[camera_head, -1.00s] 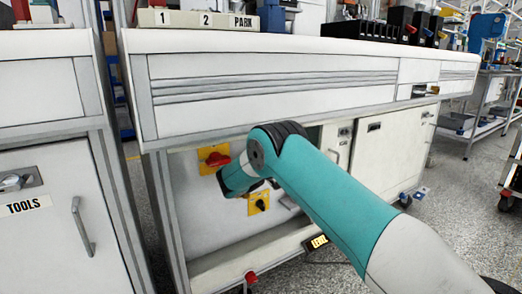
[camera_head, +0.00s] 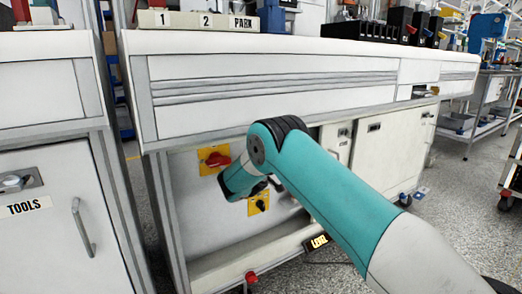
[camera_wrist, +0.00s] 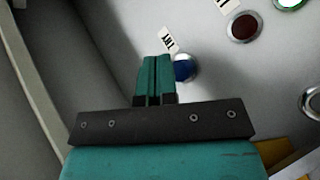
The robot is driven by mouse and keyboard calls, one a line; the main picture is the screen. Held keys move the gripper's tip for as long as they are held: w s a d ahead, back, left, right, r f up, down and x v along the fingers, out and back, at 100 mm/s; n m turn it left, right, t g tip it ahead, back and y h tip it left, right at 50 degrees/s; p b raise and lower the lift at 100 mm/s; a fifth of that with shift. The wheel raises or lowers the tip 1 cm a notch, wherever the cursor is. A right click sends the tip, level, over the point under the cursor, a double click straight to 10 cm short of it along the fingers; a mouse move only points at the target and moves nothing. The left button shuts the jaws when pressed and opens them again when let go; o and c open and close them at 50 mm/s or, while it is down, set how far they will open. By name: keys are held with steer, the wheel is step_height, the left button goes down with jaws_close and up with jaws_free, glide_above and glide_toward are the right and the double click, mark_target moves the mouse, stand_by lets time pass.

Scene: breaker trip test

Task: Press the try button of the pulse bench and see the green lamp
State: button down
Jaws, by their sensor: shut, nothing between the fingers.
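In the wrist view, a blue round button (camera_wrist: 185,69) in a metal ring sits on a grey panel. A small white label (camera_wrist: 168,41) above it appears to read TRY. My gripper (camera_wrist: 155,60) is shut and empty; its teal fingertips are just left of the button and cover part of its left edge. I cannot tell whether they touch it. A green-rimmed lamp (camera_wrist: 290,3) with a bright, pale centre is cut off by the top edge. A dark red round lamp or button (camera_wrist: 243,27) is between them. In the head view my arm hides the gripper, button and lamps.
In the head view, a red switch on a yellow plate (camera_head: 214,160) and a black knob on a yellow plate (camera_head: 258,202) are near my wrist, below the bench top (camera_head: 290,42). A metal-ringed fitting (camera_wrist: 312,101) is at the wrist view's right edge.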

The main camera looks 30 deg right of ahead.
steer(key=shift+s, duration=0.1)
steer(key=s, duration=0.4)
steer(key=shift+s+b, duration=0.3)
steer(key=shift+s, duration=0.1)
stand_by(0.6)
